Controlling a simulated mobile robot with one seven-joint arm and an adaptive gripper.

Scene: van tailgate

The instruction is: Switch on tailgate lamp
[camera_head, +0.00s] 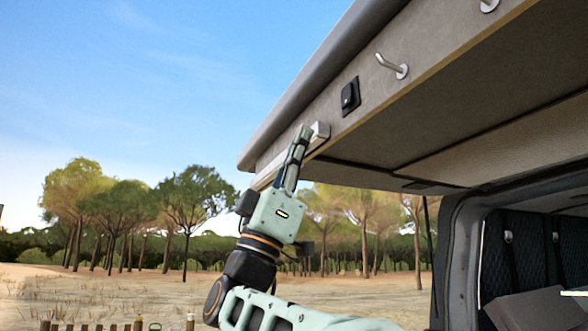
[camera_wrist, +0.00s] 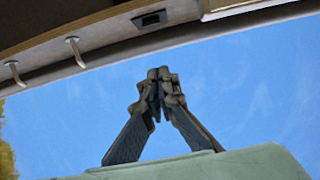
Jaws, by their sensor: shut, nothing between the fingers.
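A black rocker switch (camera_head: 350,95) is set in the grey panel of the raised tailgate (camera_head: 300,93). A pale bar, which looks like the lamp (camera_head: 321,131), runs along the same panel, lower left of the switch; it is partly hidden behind my gripper. My gripper (camera_head: 303,132) is shut and empty, fingers pointing up, in front of the lamp bar in the head view. In the wrist view my closed fingertips (camera_wrist: 158,74) stand against the sky, below and apart from the switch (camera_wrist: 149,19). The lamp's end (camera_wrist: 235,8) shows at the top right there.
Two metal hooks stick out of the panel; one hook (camera_head: 392,66) is right of the switch, and another (camera_head: 489,5) is farther right. The van's open rear with dark seats (camera_head: 520,245) is at right. Open air and trees lie to the left.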

